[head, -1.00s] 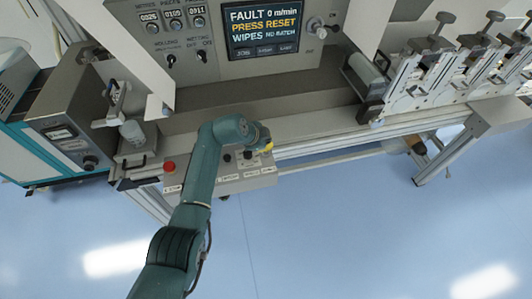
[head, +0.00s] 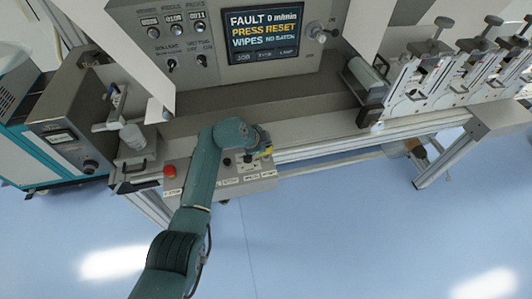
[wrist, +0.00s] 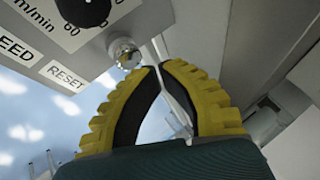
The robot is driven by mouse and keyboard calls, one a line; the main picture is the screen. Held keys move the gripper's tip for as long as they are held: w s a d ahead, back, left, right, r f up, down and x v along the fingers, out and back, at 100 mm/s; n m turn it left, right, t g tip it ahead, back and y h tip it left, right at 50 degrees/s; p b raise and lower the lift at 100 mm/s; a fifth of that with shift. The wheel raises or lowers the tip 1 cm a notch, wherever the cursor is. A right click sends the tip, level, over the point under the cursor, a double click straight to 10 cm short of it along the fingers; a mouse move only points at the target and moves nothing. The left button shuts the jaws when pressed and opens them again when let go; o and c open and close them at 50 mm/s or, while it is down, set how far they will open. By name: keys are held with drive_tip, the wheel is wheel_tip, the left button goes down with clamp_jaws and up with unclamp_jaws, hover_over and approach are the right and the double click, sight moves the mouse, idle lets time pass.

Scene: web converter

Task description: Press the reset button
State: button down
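The reset button appears to be the shiny round metal button (wrist: 124,52) near the RESET label (wrist: 66,76) in the wrist view. My gripper (wrist: 158,66) has yellow ribbed fingers with black pads. Its tips are together, or nearly so, with nothing held between them. They show just right of and below the metal button; I cannot tell whether they touch it. In the head view my gripper (head: 266,151) is at the right end of the small control panel (head: 230,187), and the button is hidden there.
A screen (head: 264,32) reads FAULT, PRESS RESET. A red button (head: 169,171) is at the panel's left end. A black knob (wrist: 85,8) with a speed scale is close to the metal button. The machine's rail (head: 330,147) runs behind my gripper. Blue floor lies in front.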

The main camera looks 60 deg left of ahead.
idle(0.3)
drive_tip(key=shift+f+b, duration=0.45)
drive_tip(key=shift+f+b, duration=0.5)
drive_tip(key=shift+f, duration=0.1)
idle(0.5)
idle(0.3)
drive_tip(key=shift+r+p, duration=0.7)
drive_tip(key=shift+r, duration=0.35)
wheel_tip(320, 180, up, 5)
drive_tip(key=p, duration=0.3)
drive_tip(key=shift+p, duration=0.4)
